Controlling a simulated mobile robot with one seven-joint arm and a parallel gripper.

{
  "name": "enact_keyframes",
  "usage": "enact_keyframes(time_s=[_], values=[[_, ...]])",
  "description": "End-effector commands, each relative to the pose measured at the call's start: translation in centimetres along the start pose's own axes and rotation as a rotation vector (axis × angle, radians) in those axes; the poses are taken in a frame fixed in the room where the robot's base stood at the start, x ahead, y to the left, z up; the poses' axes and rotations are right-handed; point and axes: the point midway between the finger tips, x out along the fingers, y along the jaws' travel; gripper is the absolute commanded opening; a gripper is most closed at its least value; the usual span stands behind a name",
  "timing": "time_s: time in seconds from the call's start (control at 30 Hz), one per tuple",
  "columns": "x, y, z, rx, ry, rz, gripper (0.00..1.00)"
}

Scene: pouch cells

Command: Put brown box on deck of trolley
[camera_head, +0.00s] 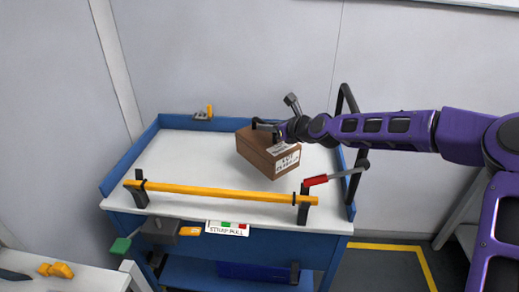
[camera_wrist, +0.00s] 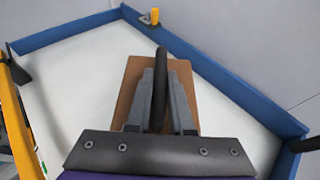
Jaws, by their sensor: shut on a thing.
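The brown box (camera_head: 262,152) has white printed labels and is over the right part of the trolley's white deck (camera_head: 180,150). My gripper (camera_head: 268,127) comes in from the right and is shut at the top of the box, on what looks like a dark handle. In the wrist view the brown box (camera_wrist: 131,78) shows behind the grey fingers (camera_wrist: 158,95) and a black bar between them, with the white deck (camera_wrist: 75,85) around it. I cannot tell whether the box's underside touches the deck.
A yellow bar (camera_head: 220,191) crosses the deck's front edge. Low blue walls (camera_head: 128,160) bound the left and back. A red-handled lever (camera_head: 316,181) and black frame stand at the right. The deck's left part is clear. A white table (camera_head: 60,284) is at the lower left.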

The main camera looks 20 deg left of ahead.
Motion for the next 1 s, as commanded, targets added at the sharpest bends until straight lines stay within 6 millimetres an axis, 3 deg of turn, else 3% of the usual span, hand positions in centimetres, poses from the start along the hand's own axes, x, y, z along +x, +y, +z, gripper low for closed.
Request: enact_keyframes(time_s=[0.5,0.9,0.93,1.0], values=[[2.1,0.0,-4.8,-0.002,-0.006,-0.002,0.0],[2.3,0.0,-5.2,-0.002,-0.006,-0.002,0.0],[2.3,0.0,-5.5,-0.001,-0.001,0.0,0.23],[2.3,0.0,-5.5,-0.001,-0.001,0.0,0.36]])
